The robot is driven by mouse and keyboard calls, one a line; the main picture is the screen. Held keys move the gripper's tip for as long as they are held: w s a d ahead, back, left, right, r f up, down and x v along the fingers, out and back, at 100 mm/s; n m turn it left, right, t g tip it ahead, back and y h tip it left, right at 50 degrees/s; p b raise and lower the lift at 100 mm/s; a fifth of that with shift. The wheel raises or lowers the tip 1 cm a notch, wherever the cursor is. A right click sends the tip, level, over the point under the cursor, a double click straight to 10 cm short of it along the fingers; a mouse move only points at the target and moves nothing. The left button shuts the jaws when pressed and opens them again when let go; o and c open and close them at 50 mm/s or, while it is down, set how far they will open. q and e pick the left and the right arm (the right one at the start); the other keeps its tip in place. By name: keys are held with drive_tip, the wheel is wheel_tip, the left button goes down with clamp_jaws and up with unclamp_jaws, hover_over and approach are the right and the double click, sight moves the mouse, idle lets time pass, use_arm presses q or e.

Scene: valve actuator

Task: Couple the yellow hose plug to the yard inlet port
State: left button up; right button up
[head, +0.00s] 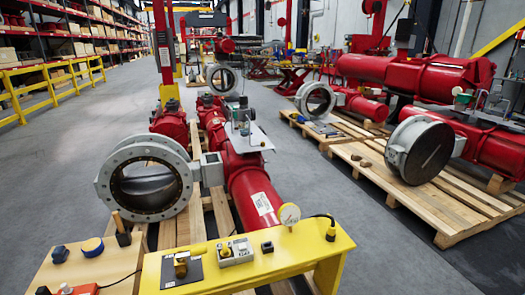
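A yellow bench (320,257) stands at the front, low in the head view. At its right end is a small yellow and black piece (331,232) with a black hose or cable; it may be the hose plug. A brass fitting (181,262) sits on a dark plate at the bench's left; I cannot tell whether it is the inlet port. A round white gauge (289,215) stands at the bench's back edge. Neither of my grippers is in view.
A grey-white box (236,250) and a small black block (267,247) are on the bench. Red actuators with large valves (150,177) stand behind. Grey floor (385,255) is clear at right.

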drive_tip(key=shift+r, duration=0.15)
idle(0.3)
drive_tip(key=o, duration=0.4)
